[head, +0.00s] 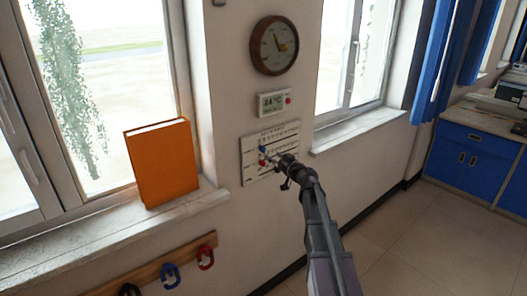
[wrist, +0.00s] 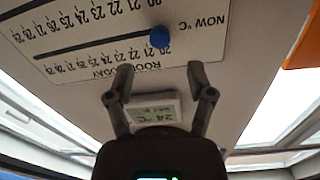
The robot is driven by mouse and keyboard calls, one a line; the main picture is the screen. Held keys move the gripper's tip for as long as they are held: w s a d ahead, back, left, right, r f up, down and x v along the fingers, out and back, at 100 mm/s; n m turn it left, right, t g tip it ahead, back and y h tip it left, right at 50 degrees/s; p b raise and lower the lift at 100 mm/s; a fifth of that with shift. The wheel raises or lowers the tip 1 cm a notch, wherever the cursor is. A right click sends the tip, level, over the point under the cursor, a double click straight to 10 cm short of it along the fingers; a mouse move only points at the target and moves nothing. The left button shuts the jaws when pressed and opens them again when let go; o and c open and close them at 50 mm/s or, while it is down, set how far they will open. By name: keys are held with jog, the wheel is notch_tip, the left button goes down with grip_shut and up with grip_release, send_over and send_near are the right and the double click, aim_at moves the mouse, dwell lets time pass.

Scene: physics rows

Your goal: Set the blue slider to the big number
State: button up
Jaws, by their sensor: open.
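The white slider panel (head: 284,138) hangs on the wall below a small display (head: 272,103). The blue slider (head: 262,149) is at the left end of its slot. The wrist view shows the panel upside down, with the blue slider (wrist: 159,37) at the slot's end near 20; the scale rises away from it. The display (wrist: 153,112) shows 24 °C as its large number; its smaller line is hard to read. My gripper (wrist: 160,72) is open and empty, its fingers apart, with the blue slider beyond their tips. It also shows in the head view (head: 277,160), close to the panel.
A red slider (head: 262,163) sits below the blue one. A round wall dial (head: 274,45) hangs above the display. An orange book (head: 162,162) stands on the left windowsill (head: 115,225). Hooks on a rail (head: 150,270) hold coloured items lower left. Blue cabinets (head: 465,160) stand far right.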

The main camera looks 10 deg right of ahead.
aim_at(264, 150)
jog(key=shift+x, duration=3.45)
grip_shut()
